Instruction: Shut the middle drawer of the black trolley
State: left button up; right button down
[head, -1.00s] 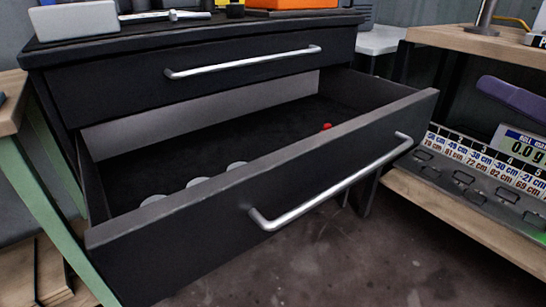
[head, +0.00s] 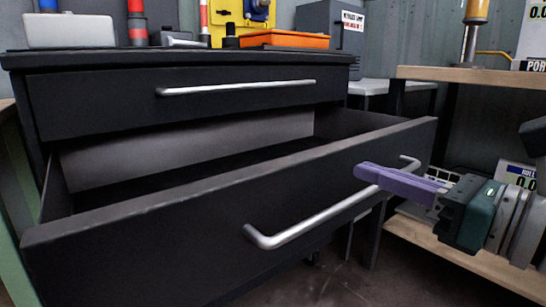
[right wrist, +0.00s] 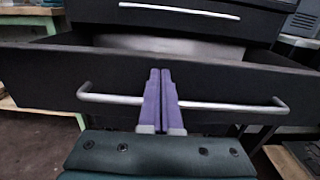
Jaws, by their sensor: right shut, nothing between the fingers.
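The middle drawer (head: 130,248) of the black trolley (head: 36,105) stands pulled well out, with a silver bar handle on its front. The drawer front also shows in the right wrist view (right wrist: 45,75). The top drawer (head: 100,105) above it is shut. My right gripper (head: 362,172), with purple fingers, is shut and empty. It is in front of the drawer front near the right end of the handle (head: 320,216). In the right wrist view its fingers (right wrist: 160,75) point at the drawer front across the handle (right wrist: 115,98); I cannot tell whether they touch. My left gripper is not in view.
An orange tray (head: 285,39) and a white box (head: 70,30) stand on the trolley top. A wooden-topped bench (head: 450,73) with a lower shelf (head: 470,255) is at the right, close to my right arm. A green-legged table is at the left.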

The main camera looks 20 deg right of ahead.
aim_at(323, 157)
jog(key=x, duration=0.5)
jog(key=shift+w+a, duration=0.1)
jog(key=shift+w, duration=0.15)
